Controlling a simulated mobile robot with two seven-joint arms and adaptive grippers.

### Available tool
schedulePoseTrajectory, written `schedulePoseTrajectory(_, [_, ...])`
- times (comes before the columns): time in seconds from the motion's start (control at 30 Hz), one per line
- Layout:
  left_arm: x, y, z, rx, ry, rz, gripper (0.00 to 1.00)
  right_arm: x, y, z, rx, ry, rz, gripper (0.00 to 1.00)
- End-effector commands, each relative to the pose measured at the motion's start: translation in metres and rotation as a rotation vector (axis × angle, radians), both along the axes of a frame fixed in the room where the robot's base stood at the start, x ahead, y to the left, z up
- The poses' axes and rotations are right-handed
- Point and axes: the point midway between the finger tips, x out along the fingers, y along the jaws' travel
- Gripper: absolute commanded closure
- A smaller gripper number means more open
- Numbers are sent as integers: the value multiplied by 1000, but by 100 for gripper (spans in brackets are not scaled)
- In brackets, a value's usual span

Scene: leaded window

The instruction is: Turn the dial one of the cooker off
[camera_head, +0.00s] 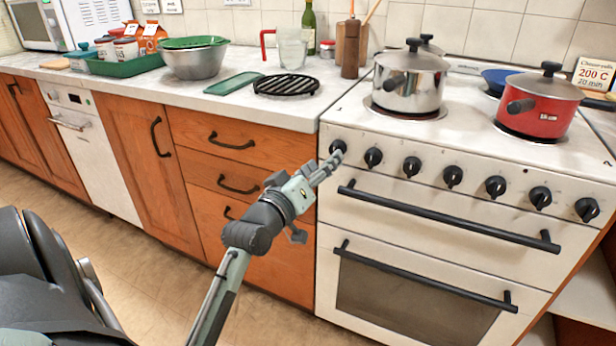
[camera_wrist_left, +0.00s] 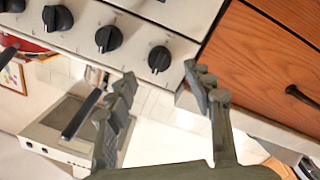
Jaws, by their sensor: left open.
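The white cooker (camera_head: 440,228) stands on the right in the head view, with a row of several black dials along its front panel. The leftmost dial (camera_head: 338,146) is partly covered by the fingertips of my left gripper (camera_head: 333,161). In the left wrist view, this end dial (camera_wrist_left: 159,59) lies just beyond and between the two spread fingers of my left gripper (camera_wrist_left: 162,79). The gripper is open and empty. I cannot tell whether a finger touches the dial. My right gripper is not in view.
A steel pot (camera_head: 410,82) and a red pot (camera_head: 540,105) stand on the cooker top. A black oven handle (camera_head: 450,215) sticks out below the dials. Wooden drawers (camera_head: 215,140) adjoin the cooker on the left. The floor (camera_head: 130,258) before them is clear.

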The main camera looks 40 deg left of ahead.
Motion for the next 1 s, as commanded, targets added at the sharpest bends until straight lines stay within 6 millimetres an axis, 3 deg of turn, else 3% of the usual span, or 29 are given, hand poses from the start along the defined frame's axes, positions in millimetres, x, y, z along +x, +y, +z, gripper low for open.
schedulePoseTrajectory(0.2, [-45, -7, -1, 0, 4, 0, 48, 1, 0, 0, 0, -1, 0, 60])
schedulePoseTrajectory(0.4, [-65, -11, 0, 0, 1, 0, 48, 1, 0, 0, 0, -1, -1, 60])
schedulePoseTrajectory(1.0, [-68, -11, 0, 0, 0, 0, 48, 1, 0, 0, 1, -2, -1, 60])
